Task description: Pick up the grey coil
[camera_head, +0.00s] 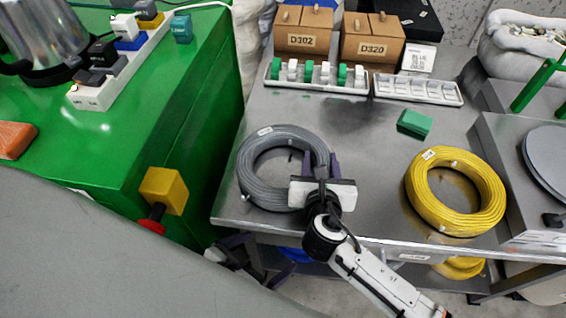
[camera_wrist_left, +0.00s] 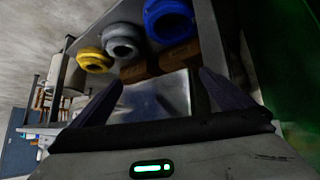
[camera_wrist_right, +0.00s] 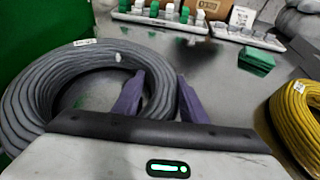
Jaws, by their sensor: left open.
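The grey coil (camera_head: 262,145) lies flat on the left part of the metal table, with a white label on its rim. My right gripper (camera_head: 321,158) is at the coil's right side. In the right wrist view the grey coil (camera_wrist_right: 60,75) has its right rim between the two purple fingers of my right gripper (camera_wrist_right: 160,76), which are apart; contact cannot be told. My left gripper (camera_head: 257,260) is low beside the table's front edge, partly hidden. In the left wrist view my left gripper (camera_wrist_left: 160,80) has its fingers apart with nothing held.
A yellow coil (camera_head: 455,190) lies at the table's right, with a green block (camera_head: 414,123) behind it. Switch trays (camera_head: 318,77) and boxes (camera_head: 303,32) stand at the back. A green cabinet (camera_head: 200,120) borders the left. More coils, one blue (camera_wrist_left: 168,20), show in the left wrist view.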

